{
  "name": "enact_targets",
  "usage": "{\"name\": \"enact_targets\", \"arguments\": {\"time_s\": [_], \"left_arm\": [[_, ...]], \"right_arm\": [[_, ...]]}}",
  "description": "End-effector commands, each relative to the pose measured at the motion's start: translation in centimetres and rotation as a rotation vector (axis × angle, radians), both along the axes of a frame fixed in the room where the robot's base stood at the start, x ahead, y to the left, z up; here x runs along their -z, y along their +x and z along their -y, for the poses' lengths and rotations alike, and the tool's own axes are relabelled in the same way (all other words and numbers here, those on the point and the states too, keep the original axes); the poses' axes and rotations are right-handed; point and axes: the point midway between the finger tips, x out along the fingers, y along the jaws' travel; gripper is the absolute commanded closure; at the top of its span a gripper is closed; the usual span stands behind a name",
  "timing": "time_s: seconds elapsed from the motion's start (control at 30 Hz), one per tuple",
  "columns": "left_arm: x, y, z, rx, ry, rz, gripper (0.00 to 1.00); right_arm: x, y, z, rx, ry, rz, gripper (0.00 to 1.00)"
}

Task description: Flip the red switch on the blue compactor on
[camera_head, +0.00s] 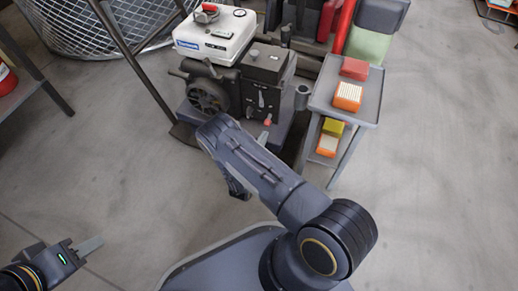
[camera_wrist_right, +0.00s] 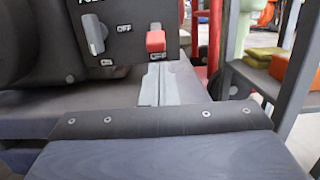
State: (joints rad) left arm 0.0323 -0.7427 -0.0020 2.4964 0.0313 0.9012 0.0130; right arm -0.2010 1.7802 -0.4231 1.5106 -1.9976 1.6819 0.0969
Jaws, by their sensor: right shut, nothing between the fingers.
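The compactor (camera_head: 265,65) in the head view has a dark grey body and a white top with a blue label, rather than an all-blue one. Its red switch (camera_wrist_right: 155,41) is on the dark front panel in the wrist view, with an OFF label to its left; its exact position is hard to tell. The switch also shows small in the head view (camera_head: 267,122). My right gripper (camera_wrist_right: 158,82) is shut and empty, its fingertips just below the switch in the picture; contact cannot be told. My left gripper (camera_head: 90,246) is at the lower left, far from the compactor; its fingers look together.
A grey knob (camera_wrist_right: 95,34) is left of the switch on the panel. A grey cart (camera_head: 369,105) with red, orange and yellow boxes stands close to the compactor's right. A wire mesh drum (camera_head: 90,25) is at the back left.

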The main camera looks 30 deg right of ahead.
Motion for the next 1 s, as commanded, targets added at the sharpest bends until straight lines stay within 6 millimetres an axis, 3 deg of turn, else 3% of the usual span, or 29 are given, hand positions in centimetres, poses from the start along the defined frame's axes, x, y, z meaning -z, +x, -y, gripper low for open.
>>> {"name": "enact_targets", "arguments": {"time_s": [0.1,0.3,0.67,1.0], "left_arm": [[0.8,0.0,0.0,0.0,0.0,0.0,0.64],[1.1,0.0,0.0,0.0,0.0,0.0,0.64],[1.0,0.0,0.0,0.0,0.0,0.0,0.64],[-0.6,0.0,0.0,0.0,0.0,0.0,0.64]], "right_arm": [[-0.1,1.1,1.4,0.003,0.0,0.001,1.0],[-0.4,2.0,2.4,0.001,0.0,0.0,1.0],[-0.6,2.1,2.4,0.0,0.0,-0.001,1.0],[-1.1,1.9,2.2,0.0,0.084,-0.073,1.0]]}}
